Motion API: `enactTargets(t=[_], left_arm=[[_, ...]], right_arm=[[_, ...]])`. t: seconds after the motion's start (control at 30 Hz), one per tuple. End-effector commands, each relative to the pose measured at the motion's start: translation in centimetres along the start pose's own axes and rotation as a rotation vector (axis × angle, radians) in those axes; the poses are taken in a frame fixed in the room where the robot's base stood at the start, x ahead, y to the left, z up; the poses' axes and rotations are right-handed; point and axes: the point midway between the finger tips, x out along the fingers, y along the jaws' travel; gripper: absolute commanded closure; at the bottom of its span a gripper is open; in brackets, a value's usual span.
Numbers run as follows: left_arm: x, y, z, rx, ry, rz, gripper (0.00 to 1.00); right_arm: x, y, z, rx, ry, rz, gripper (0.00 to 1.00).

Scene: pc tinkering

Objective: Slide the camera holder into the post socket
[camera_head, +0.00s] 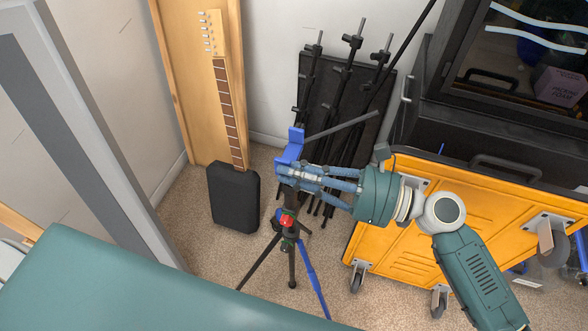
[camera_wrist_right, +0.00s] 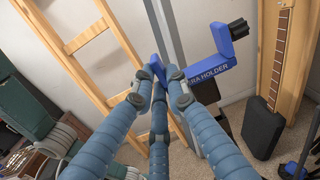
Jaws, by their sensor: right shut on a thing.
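The blue camera holder (camera_head: 293,142) is at the fingertips of my right gripper (camera_head: 287,174), above a tripod. The tripod (camera_head: 290,245) stands on the floor below, with a red knob, black legs and one blue leg. The post socket is not clear; the gripper and holder cover the area over the tripod head. My left gripper is not in view.
A guitar neck (camera_head: 229,110) rises behind a black case (camera_head: 233,198) to the left. Several black stands (camera_head: 350,85) lean at the wall behind. An orange wheeled case (camera_head: 480,225) stands on the right, under my right arm. Bare carpet lies around the tripod.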

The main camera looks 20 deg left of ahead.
Motion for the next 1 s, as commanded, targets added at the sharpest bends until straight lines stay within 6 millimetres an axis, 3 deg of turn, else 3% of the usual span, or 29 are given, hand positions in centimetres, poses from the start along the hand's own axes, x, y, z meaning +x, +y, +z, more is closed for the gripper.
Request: enactTargets(t=[1.0], left_arm=[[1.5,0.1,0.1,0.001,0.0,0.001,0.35]], right_arm=[[0.0,0.0,-2.3,0.0,-0.001,0.0,1.0]])
